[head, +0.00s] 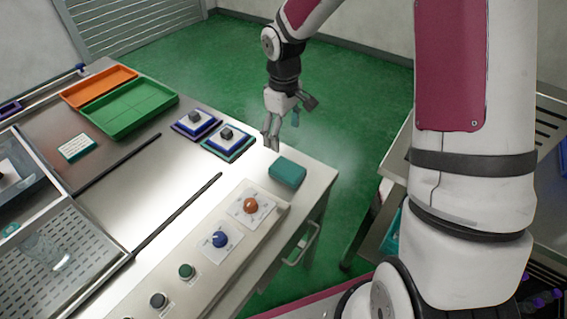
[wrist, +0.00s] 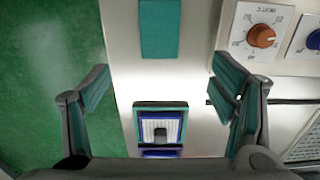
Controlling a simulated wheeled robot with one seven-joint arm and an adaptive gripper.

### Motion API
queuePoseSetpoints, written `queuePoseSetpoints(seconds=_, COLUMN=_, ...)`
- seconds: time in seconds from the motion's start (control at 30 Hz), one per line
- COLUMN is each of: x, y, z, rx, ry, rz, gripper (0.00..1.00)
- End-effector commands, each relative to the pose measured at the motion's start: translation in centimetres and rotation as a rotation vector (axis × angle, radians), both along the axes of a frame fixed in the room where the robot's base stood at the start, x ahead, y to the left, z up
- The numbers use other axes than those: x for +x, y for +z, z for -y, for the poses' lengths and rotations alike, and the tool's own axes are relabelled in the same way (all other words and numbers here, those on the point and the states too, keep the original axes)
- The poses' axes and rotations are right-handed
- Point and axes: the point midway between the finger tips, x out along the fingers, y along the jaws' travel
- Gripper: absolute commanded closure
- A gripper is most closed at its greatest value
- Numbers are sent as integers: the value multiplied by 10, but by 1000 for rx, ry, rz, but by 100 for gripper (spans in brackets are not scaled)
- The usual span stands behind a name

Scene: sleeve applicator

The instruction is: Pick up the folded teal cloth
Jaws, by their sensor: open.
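The folded teal cloth (head: 287,173) lies on the metal bench top near its right corner, close to the edge. In the wrist view the cloth (wrist: 159,29) shows at the top, between and beyond the finger lines. My gripper (head: 281,127) is above the bench's far edge, up and slightly left of the cloth and apart from it. In the wrist view my gripper's fingers (wrist: 162,95) are spread wide with nothing between them.
Blue-edged square pieces with grey knobs (head: 228,141) sit left of the cloth. An orange dial (head: 250,206) and a blue dial (head: 220,239) stand in front of it. A green tray (head: 163,96) and an orange tray (head: 72,95) are at the far left. Green floor lies beyond the edge.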

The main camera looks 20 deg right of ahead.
Motion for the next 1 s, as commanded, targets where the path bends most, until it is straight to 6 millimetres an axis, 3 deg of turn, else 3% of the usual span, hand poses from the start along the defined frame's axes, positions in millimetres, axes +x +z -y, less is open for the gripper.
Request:
queuePoseSetpoints(seconds=0.5, x=0, y=-79, z=-1, rx=4, ry=5, rz=-5, gripper=22)
queuePoseSetpoints(seconds=0.77, x=1, y=-96, z=-1, rx=3, ry=4, rz=-4, gripper=22)
queuePoseSetpoints(seconds=1.0, x=3, y=-129, z=-2, rx=4, ry=4, rz=-5, gripper=22)
